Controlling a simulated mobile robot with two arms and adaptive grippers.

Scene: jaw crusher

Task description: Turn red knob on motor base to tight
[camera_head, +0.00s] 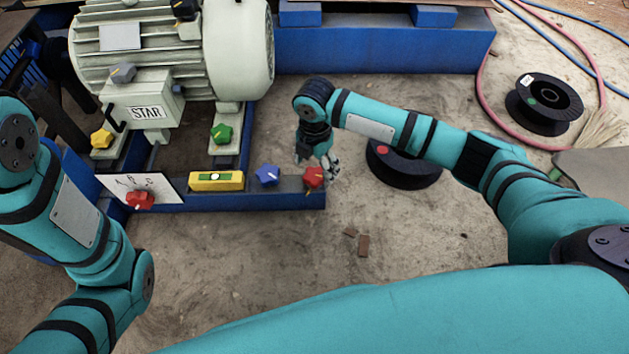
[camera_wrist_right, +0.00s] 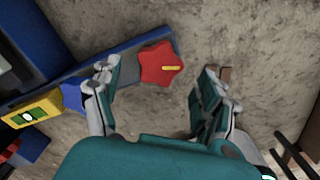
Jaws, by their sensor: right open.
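A red star-shaped knob (camera_head: 314,178) sits at the right end of the blue motor base (camera_head: 290,201), with a pale pointer mark on its top. In the right wrist view the knob (camera_wrist_right: 165,58) shows between the two spread fingers of my right gripper (camera_wrist_right: 160,75), with a gap on each side. My right gripper (camera_head: 319,164) is open, just above and beside the knob in the head view. A second red knob (camera_head: 139,200) sits further left by a white dial plate (camera_head: 160,186). My left arm shows at the left, but its gripper is out of view.
A blue knob (camera_head: 267,175) and a yellow level (camera_head: 216,181) sit on the base left of the red knob. A green knob (camera_head: 221,133) and the motor (camera_head: 170,50) stand behind. A black spool (camera_head: 403,167) lies to the right. Ground in front is mostly clear.

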